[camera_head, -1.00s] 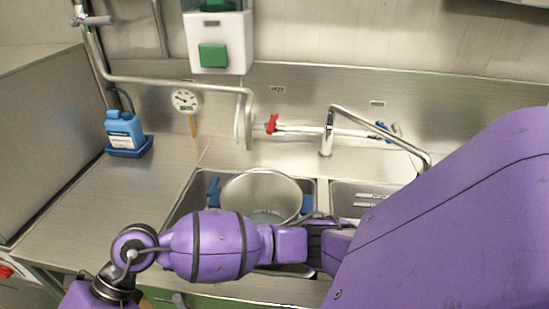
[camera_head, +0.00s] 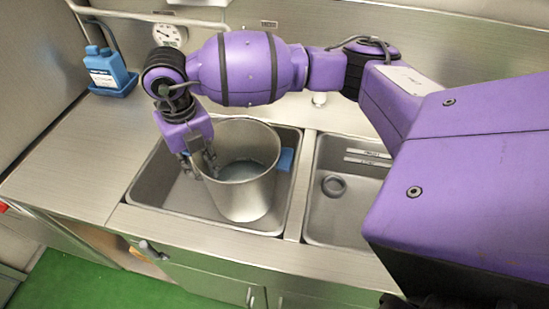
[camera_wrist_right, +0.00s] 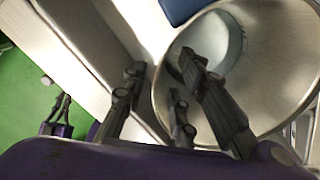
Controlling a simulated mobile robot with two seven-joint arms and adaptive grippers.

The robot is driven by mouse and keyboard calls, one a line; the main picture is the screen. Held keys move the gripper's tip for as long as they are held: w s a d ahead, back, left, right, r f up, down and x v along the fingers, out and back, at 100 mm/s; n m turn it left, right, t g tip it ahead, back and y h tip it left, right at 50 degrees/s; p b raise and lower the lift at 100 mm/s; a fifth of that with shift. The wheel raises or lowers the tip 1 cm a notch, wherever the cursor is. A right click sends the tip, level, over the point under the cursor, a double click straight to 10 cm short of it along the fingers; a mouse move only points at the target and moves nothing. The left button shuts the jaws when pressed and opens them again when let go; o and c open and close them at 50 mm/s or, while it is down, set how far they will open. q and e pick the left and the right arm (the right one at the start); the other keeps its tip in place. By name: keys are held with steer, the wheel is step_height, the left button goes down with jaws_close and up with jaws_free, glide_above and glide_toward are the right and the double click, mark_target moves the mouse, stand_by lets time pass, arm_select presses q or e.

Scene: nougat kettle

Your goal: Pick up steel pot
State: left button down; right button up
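The steel pot (camera_head: 245,195) is a wide, round metal vessel in the left sink basin, with pale liquid or a pale bottom inside. A blue handle (camera_head: 285,160) shows at its right; its left side is partly covered by my right gripper. My right gripper (camera_head: 200,165) points down at the pot's left rim. In the right wrist view my right gripper's dark fingers (camera_wrist_right: 168,88) are spread, one over the pot's opening (camera_wrist_right: 265,70) and another outside the rim; contact is unclear. What looks like my left gripper (camera_wrist_right: 57,112) is small at the lower left there, and its opening is unclear.
The right basin (camera_head: 325,215) holds a dark ring-shaped part. A round gauge (camera_head: 170,35) is behind my arm.

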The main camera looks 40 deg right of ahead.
steer(key=f, duration=0.3)
steer(key=shift+s+d, duration=0.2)
steer(key=shift+d, duration=0.05)
steer(key=f, duration=0.4)
steer(key=shift+w+f, duration=0.1)
steer(key=shift+w, duration=0.2)
steer(key=shift+f, duration=0.45)
steer(key=shift+c, duration=0.5)
steer(key=shift+r, duration=0.1)
jaws_close()
steer(key=shift+w, duration=0.1)
